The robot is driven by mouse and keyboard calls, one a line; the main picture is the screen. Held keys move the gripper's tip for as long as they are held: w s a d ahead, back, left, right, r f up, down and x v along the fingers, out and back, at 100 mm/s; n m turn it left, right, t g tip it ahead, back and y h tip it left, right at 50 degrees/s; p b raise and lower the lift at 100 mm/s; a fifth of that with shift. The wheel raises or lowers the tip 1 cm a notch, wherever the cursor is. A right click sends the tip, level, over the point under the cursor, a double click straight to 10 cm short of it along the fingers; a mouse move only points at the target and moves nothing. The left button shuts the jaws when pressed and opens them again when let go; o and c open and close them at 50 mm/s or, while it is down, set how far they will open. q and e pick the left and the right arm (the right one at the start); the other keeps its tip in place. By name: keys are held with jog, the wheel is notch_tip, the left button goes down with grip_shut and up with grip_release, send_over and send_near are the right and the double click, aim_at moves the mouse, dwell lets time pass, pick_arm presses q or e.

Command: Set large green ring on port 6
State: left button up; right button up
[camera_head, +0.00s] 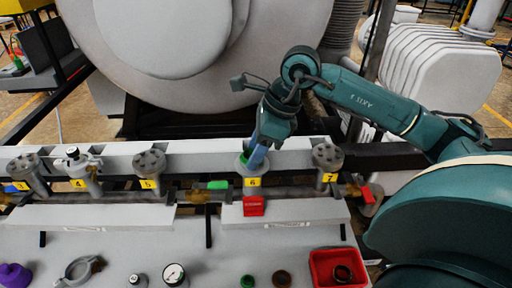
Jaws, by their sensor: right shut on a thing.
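Port 6 (249,184) is a grey upright flanged stub behind the yellow label 6 on the rail. My right gripper (257,160) points down at its top, with its blue fingertips at or just above the flange. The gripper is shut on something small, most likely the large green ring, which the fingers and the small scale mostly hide. I cannot tell whether it touches the flange. A small dark green round piece (248,281) lies on the front bench. My left gripper is out of view.
Port 5 (150,166) and port 7 (328,160) flank port 6. A green valve handle (217,185) and a red block (253,206) are close by.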

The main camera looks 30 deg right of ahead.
jog(key=shift+f, duration=0.15)
jog(key=o, duration=1)
jog(key=shift+f, duration=0.1)
jog(key=shift+r, duration=0.2)
jog(key=shift+d+r, duration=0.15)
jog(key=shift+r, duration=0.2)
jog(key=v, duration=1.2)
jog(key=shift+s+r, duration=0.1)
